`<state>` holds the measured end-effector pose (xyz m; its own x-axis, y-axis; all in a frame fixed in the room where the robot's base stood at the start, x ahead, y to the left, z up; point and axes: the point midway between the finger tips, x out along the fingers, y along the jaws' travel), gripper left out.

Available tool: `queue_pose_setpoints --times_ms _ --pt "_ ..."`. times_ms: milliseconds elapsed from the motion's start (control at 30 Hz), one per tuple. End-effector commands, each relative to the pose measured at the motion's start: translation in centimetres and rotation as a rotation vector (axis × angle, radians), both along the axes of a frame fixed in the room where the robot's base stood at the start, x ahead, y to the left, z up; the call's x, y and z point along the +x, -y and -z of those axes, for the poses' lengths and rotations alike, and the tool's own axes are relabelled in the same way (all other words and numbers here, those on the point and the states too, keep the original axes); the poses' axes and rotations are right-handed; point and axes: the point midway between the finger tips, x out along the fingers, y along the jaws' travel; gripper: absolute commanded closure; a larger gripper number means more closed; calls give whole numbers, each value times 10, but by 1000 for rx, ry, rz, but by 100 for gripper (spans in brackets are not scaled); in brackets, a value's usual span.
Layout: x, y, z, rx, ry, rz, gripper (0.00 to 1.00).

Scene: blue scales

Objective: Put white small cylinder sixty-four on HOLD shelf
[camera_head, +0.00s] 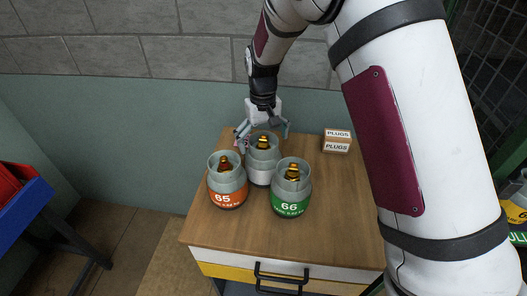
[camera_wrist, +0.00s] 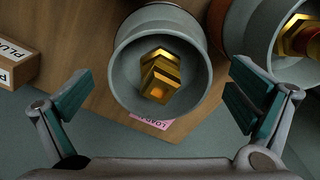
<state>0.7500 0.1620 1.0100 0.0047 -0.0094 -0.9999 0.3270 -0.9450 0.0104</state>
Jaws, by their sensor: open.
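The cylinder with a white band (camera_head: 259,176) stands upright on the wooden table, behind and between an orange-banded cylinder marked 65 (camera_head: 227,192) and a green-banded cylinder marked 66 (camera_head: 290,199). No number shows on the white one. My gripper (camera_head: 263,131) is at its far side, near its top. In the wrist view my gripper (camera_wrist: 160,103) is open, its two fingers on either side of a grey collar (camera_wrist: 127,59) with a brass valve inside. The fingers look apart from the collar. The HOLD shelf cannot be made out.
Boxes labelled PLUGS (camera_head: 337,141) stand at the table's back right. The wooden table (camera_head: 335,215) is clear at its right front. A pink label (camera_wrist: 152,124) lies near the collar. A blue and red bin (camera_head: 22,205) is at far left. A wall stands behind.

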Motion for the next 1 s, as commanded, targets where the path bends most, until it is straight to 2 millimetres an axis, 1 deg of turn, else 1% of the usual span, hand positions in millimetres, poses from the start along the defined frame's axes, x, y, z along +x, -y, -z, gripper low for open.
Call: queue_pose_setpoints --times_ms 33,100,200,300,433,667,733,767,867,900,967,1000 --pt "1 -1 -12 2 5 0 0" --pt "1 -1 -25 2 3 0 0" --pt "1 -1 -42 1 3 -1 0" --pt "1 -1 -55 0 1 0 0" --pt "0 -1 -64 0 0 1 0" --pt "-1 0 -69 1 1 2 0" --pt "-4 4 -76 6 8 9 0" --pt "-6 7 -81 10 14 15 0" --pt "-19 22 -108 29 40 39 0" --pt "-26 31 -121 37 55 52 0" --pt "-41 44 -141 52 78 72 0" --pt "-51 53 -154 59 95 86 0"
